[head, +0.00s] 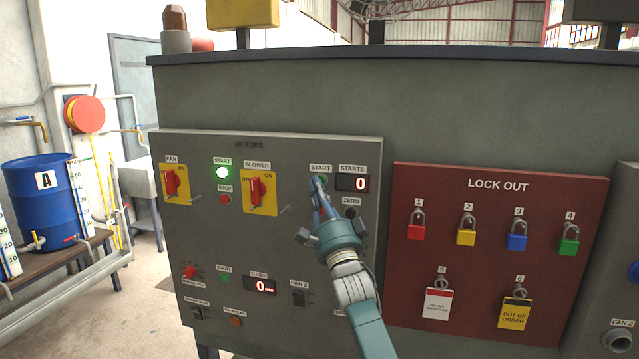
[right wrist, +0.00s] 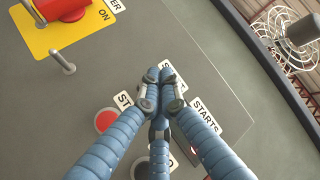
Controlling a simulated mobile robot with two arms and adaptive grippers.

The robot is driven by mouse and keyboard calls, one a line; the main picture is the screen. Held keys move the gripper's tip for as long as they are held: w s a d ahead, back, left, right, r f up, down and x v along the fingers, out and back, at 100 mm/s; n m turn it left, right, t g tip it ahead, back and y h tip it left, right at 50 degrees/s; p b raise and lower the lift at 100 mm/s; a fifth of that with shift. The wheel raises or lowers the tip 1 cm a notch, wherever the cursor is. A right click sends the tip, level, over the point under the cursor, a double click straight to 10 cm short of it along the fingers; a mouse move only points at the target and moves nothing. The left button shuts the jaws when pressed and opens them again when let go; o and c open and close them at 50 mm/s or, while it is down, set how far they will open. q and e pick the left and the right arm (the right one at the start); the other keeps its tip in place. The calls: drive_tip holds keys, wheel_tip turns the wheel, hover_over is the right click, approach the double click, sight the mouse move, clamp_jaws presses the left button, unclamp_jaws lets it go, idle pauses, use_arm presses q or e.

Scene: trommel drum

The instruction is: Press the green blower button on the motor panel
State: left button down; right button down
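The grey motor panel (head: 270,235) stands upright before me. The blower switch (head: 258,189) is a red rotary handle on a yellow plate; it also shows in the right wrist view (right wrist: 62,10). Right of it is a START label (head: 320,168), with the green blower button's spot just below, mostly covered by my fingers. My right gripper (head: 318,184) has its blue fingers closed together at that spot. In the right wrist view the fingertips (right wrist: 161,75) meet over the START label and hide the button. Contact cannot be told. My left gripper is not in view.
A red STOP button (right wrist: 106,121) lies close to my fingers. The STARTS display (head: 352,184) reads 0. The fan's START button (head: 222,173) is lit. A red lock-out board (head: 490,250) with padlocks is at right; a blue barrel (head: 45,210) stands at left.

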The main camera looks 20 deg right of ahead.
drive_tip(key=shift+w+d, duration=0.1)
drive_tip(key=shift+w, duration=0.05)
idle(0.5)
drive_tip(key=shift+s+a+p, duration=0.45)
drive_tip(key=shift+s, duration=0.3)
drive_tip(key=s+a+p, duration=0.1)
drive_tip(key=s, duration=0.1)
drive_tip(key=s+a+p, duration=0.1)
drive_tip(key=s, duration=0.1)
drive_tip(key=shift+a+p, duration=0.35)
drive_tip(key=shift+a, duration=0.05)
drive_tip(key=shift+f, duration=0.1)
idle(0.4)
